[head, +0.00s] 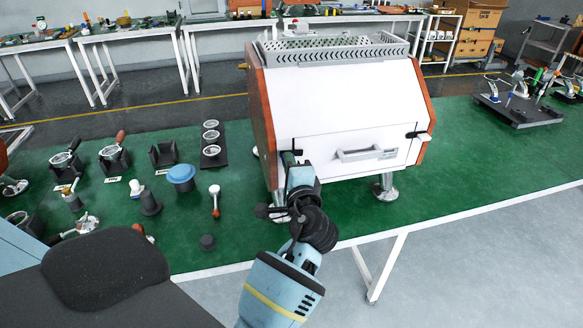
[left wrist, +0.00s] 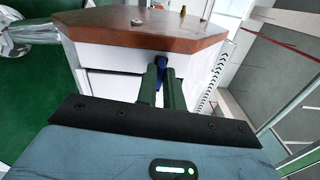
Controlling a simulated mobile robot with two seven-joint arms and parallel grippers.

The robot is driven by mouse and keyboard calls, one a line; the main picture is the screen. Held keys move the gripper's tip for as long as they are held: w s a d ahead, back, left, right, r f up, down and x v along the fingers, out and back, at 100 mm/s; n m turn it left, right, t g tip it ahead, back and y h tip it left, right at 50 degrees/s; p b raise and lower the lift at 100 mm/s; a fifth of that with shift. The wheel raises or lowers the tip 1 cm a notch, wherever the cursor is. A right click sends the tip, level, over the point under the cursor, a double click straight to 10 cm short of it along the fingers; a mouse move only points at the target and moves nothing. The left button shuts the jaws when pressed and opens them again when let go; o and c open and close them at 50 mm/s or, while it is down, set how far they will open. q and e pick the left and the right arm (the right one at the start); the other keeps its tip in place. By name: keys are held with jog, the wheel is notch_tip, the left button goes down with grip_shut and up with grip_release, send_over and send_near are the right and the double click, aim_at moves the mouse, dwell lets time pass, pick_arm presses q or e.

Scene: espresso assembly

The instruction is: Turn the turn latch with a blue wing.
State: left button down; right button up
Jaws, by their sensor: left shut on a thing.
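The espresso machine (head: 340,100) is a white box with wooden side panels, standing on the green table. My left gripper (head: 289,160) reaches up to the lower left of its front panel. In the left wrist view, the gripper's two green fingers (left wrist: 162,88) are shut on the blue wing (left wrist: 161,66) of the turn latch, at the edge of the machine. The fingers cover much of the wing, so its exact angle is hard to tell. In the head view the gripper hides the wing. My right gripper is not in view.
A second latch with a white wing (head: 423,136) sits at the panel's right, beyond a grey handle (head: 365,154). Portafilters, a blue-topped tamper (head: 181,174) and other small tools stand on the green table (head: 345,212) to the left.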

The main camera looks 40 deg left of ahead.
pick_arm(q)
jog(key=shift+n, duration=0.5)
jog(key=shift+r, duration=0.1)
jog(key=c, duration=1.5)
grip_release()
